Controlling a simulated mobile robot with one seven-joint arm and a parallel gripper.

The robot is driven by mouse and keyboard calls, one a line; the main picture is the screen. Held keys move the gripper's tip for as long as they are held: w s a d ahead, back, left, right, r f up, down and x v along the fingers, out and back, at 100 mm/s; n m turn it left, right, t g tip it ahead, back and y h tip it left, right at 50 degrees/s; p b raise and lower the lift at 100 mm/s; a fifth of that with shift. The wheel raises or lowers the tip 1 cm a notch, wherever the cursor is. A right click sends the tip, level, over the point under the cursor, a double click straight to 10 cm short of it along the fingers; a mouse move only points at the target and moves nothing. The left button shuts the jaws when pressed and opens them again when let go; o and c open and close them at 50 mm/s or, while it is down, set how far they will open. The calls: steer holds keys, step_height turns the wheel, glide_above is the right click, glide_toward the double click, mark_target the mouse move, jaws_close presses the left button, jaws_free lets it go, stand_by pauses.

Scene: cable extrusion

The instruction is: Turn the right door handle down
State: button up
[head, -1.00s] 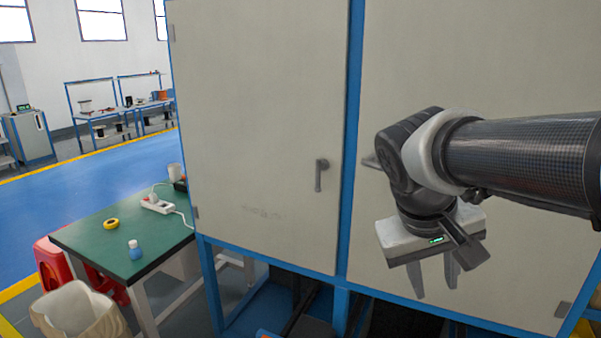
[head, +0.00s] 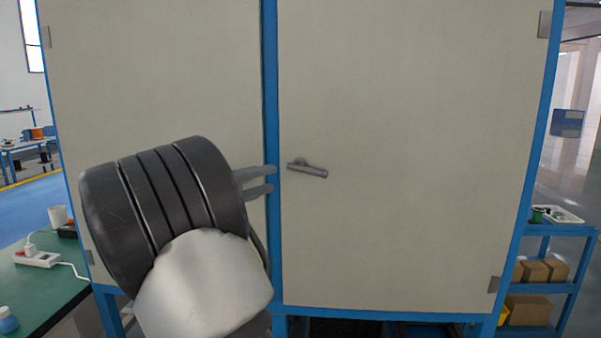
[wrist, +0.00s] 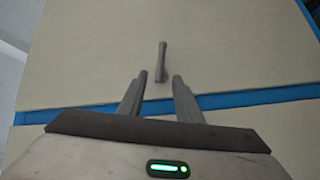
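The right door (head: 420,110) is a large off-white panel in a blue frame. Its grey lever handle (head: 308,168) sits near the left edge and lies almost level, its free end slightly lower at the right. My gripper (head: 272,180) is left of the handle in the head view, its two fingers pointing at it and apart from it. In the wrist view the handle (wrist: 162,60) stands just beyond the gap between the open, empty fingers of my gripper (wrist: 160,76). The left door's handle is hidden behind my arm.
The blue centre post (head: 270,90) runs between the doors, close to my fingers. A green table (head: 40,290) with a power strip stands at lower left. A blue shelf cart (head: 560,232) with boxes stands at right. The right door's face is otherwise clear.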

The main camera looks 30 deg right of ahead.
mark_target(302, 171)
steer(key=d, duration=0.4)
steer(key=w+d, duration=0.1)
steer(key=d, duration=0.3)
steer(key=w+d, duration=0.1)
steer(key=d, duration=0.4)
steer(key=shift+d, duration=0.1)
